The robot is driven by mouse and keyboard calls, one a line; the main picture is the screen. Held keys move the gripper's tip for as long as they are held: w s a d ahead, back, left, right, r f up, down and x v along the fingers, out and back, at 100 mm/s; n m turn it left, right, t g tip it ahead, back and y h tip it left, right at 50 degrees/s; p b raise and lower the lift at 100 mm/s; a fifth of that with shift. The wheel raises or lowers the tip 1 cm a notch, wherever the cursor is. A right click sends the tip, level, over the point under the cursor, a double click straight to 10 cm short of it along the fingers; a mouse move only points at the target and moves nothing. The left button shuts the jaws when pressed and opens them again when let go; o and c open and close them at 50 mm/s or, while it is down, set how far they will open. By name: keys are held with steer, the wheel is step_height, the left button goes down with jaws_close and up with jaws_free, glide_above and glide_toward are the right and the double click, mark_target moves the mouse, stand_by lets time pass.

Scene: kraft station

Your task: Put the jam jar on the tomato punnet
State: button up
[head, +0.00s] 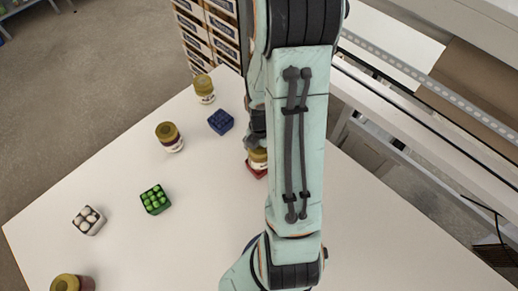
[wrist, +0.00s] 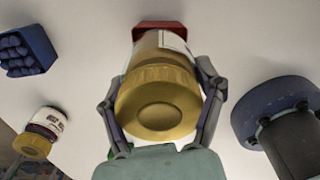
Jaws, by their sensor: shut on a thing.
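My gripper (wrist: 160,88) is shut on a gold-lidded jar (wrist: 158,104), with one finger on each side of it. The jar has a white label, and the part of its body that shows looks amber; I cannot tell its contents. A red punnet (wrist: 160,25), which looks like the tomato punnet, is at the jar's far end in the wrist view. In the head view the held jar (head: 258,156) is directly over the red punnet (head: 256,173), partly hidden by my arm. I cannot tell whether they touch. My gripper (head: 257,128) is mostly hidden there.
A dark red jar with white label (head: 170,138) and a yellowish jar (head: 204,89) stand left of my arm. A blue punnet (head: 220,122), green punnet (head: 155,199) and egg-like punnet (head: 88,220) are nearby. Another jar (head: 72,284) is at bottom left. The white table (head: 200,245) is otherwise clear there.

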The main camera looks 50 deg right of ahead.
steer(key=shift+f, duration=0.15)
steer(key=o, duration=1.2)
step_height(320, 180, up, 12)
steer(key=shift+r, duration=0.15)
steer(key=s+a+r+m, duration=0.1)
steer(key=s+a+m, duration=0.1)
steer(key=a+m, duration=0.4)
steer(key=s+a+r+m, duration=0.2)
steer(key=s+a+m, duration=0.1)
steer(key=a+m, duration=0.2)
steer(key=s+a+r+m, duration=0.2)
steer(key=s+a+m, duration=0.1)
steer(key=a+m, duration=0.3)
steer(key=shift+s+a+r+m+y, duration=0.25)
steer(key=shift+a+m+y, duration=0.15)
steer(key=shift+m, duration=0.4)
steer(key=shift+w+d, duration=0.1)
